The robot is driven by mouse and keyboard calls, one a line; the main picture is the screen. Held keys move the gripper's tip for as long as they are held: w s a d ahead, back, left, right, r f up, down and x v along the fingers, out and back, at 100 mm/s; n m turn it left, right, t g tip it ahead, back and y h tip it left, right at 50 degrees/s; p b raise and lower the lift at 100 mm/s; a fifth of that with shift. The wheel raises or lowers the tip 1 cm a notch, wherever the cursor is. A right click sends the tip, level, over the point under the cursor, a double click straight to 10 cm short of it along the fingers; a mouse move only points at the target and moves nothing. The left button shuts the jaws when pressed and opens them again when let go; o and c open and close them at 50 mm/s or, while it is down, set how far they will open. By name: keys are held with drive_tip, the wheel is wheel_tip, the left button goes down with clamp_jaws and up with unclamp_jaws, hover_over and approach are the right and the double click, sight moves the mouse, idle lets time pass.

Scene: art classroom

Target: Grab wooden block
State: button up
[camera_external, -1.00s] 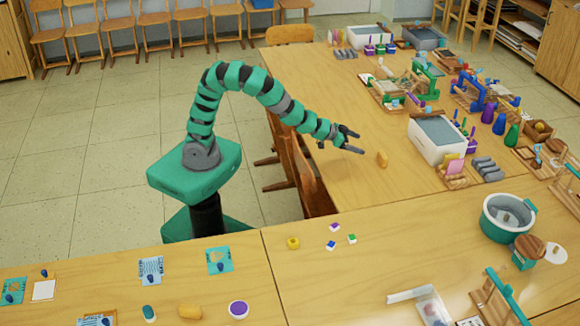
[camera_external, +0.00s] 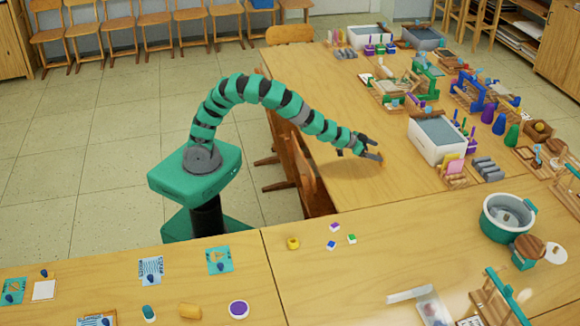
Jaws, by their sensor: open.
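The wooden block (camera_external: 382,163) is a small orange-tan piece on the table left of the white bin. Only a bit of it shows, as my gripper covers most of it. My gripper (camera_external: 374,151) is at the block, with its dark fingers apart. One finger lies in front of the block in this view. I cannot tell whether the fingers touch it or sit on both sides of it.
A white bin (camera_external: 437,145) with a grey top stands to the right. Several bottles, racks and wooden tools fill the table's right side. A wooden chair (camera_external: 307,180) stands at the left table edge. The tabletop (camera_external: 340,90) behind my gripper is clear.

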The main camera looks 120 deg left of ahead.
sight(382, 154)
drive_tip(key=x, duration=0.1)
drive_tip(key=b+x, duration=0.1)
drive_tip(key=x, duration=0.1)
drive_tip(key=shift+f, duration=0.4)
drive_tip(key=shift+w+a+f+b, duration=0.1)
drive_tip(key=shift+w+a+b, duration=0.25)
drive_tip(key=shift+w, duration=0.3)
drive_tip(key=c, duration=1.1)
